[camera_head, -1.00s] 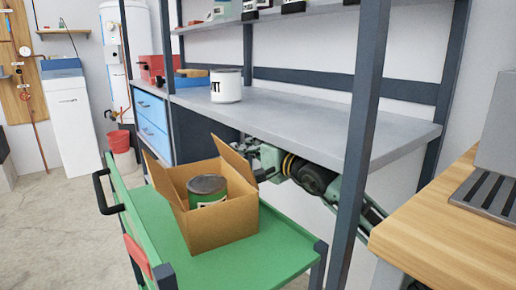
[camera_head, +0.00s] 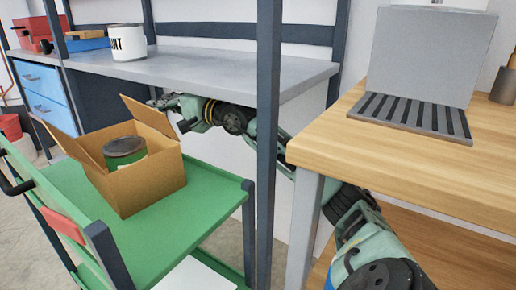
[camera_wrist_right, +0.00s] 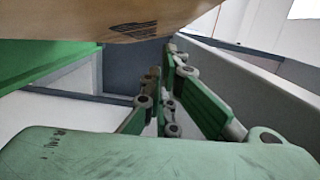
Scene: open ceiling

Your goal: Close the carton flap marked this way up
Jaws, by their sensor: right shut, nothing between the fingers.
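The open brown carton (camera_head: 155,188) stands upright on the green cart in the head view. One flap (camera_head: 148,115) stands up at its back right side, and another (camera_head: 82,150) leans outward at the left. A green can with a dark lid (camera_head: 125,148) stands inside. My right gripper (camera_head: 175,112) is shut and empty just beyond the back right flap, partly hidden by it; contact cannot be told. In the right wrist view, a cardboard surface of the carton (camera_wrist_right: 190,22) with small dark print fills the top, beyond my closed fingers (camera_wrist_right: 168,95). My left gripper is out of view.
The green cart top (camera_head: 205,205) has free room right of the carton. The grey workbench (camera_head: 220,68) overhangs my right arm, and its dark post (camera_head: 268,150) stands in front of the arm. A wooden table (camera_head: 420,160) is at the right.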

